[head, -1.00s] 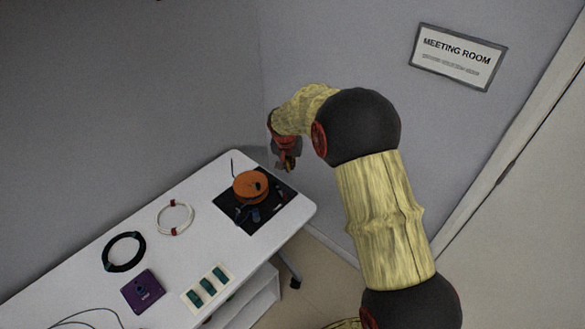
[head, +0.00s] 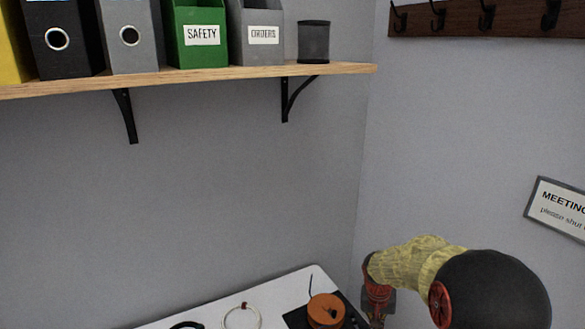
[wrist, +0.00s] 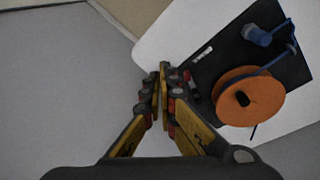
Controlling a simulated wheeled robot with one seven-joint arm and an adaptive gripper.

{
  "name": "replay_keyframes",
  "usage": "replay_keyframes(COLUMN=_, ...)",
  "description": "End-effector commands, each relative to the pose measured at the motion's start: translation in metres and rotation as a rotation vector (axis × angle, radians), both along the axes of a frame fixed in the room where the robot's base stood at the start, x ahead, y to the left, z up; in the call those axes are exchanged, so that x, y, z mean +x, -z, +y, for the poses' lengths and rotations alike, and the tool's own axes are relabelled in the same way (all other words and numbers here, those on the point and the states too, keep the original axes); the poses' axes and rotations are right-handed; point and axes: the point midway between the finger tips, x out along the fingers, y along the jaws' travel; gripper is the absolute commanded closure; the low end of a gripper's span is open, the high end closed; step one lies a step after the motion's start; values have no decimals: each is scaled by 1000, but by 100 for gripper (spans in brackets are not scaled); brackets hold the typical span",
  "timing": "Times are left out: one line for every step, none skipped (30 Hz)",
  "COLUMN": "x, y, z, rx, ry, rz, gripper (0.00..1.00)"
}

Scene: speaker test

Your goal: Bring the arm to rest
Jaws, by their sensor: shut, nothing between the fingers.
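My gripper (head: 377,298) shows at the lower right of the head view, at the end of my yellow and black arm, just right of an orange spool (head: 326,310). In the wrist view my gripper (wrist: 162,72) has its fingertips together with nothing between them. The fingers appear at the edge of the white table (wrist: 160,42), apart from the spool. The lower part of my arm is out of the head view.
A wooden shelf (head: 200,78) with binders and a dark mesh cup (head: 313,42) runs above the table. A hook rail (head: 480,20) and a meeting room sign (head: 560,208) are on the right wall. A white cable coil (head: 241,317) lies left of the spool.

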Motion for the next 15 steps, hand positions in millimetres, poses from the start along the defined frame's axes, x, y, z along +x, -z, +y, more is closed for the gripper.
replay_keyframes(x=-15, y=-14, z=3, rx=6, ry=-24, rz=8, gripper=100)
replay_keyframes(x=-25, y=-20, z=5, rx=8, ry=-39, rz=18, gripper=100)
replay_keyframes(x=-37, y=-29, z=8, rx=13, ry=-59, rz=25, gripper=100)
replay_keyframes(x=-46, y=-36, z=10, rx=17, ry=-74, rz=30, gripper=100)
replay_keyframes(x=-56, y=-43, z=12, rx=20, ry=-87, rz=34, gripper=100)
replay_keyframes(x=-68, y=-54, z=15, rx=25, ry=-107, rz=36, gripper=100)
replay_keyframes(x=-78, y=-62, z=17, rx=28, ry=-122, rz=36, gripper=100)
replay_keyframes(x=-88, y=-71, z=20, rx=32, ry=-136, rz=36, gripper=100)
replay_keyframes(x=-103, y=-82, z=23, rx=37, ry=-155, rz=34, gripper=100)
replay_keyframes(x=-114, y=-91, z=25, rx=41, ry=-170, rz=31, gripper=100)
replay_keyframes(x=-126, y=-100, z=28, rx=46, ry=-183, rz=26, gripper=100)
replay_keyframes(x=-141, y=-111, z=31, rx=51, ry=-201, rz=19, gripper=100)
replay_keyframes(x=-152, y=-119, z=34, rx=53, ry=-214, rz=13, gripper=100)
replay_keyframes(x=-163, y=-126, z=36, rx=57, ry=-225, rz=5, gripper=100)
replay_keyframes(x=-177, y=-135, z=40, rx=62, ry=-240, rz=-8, gripper=100)
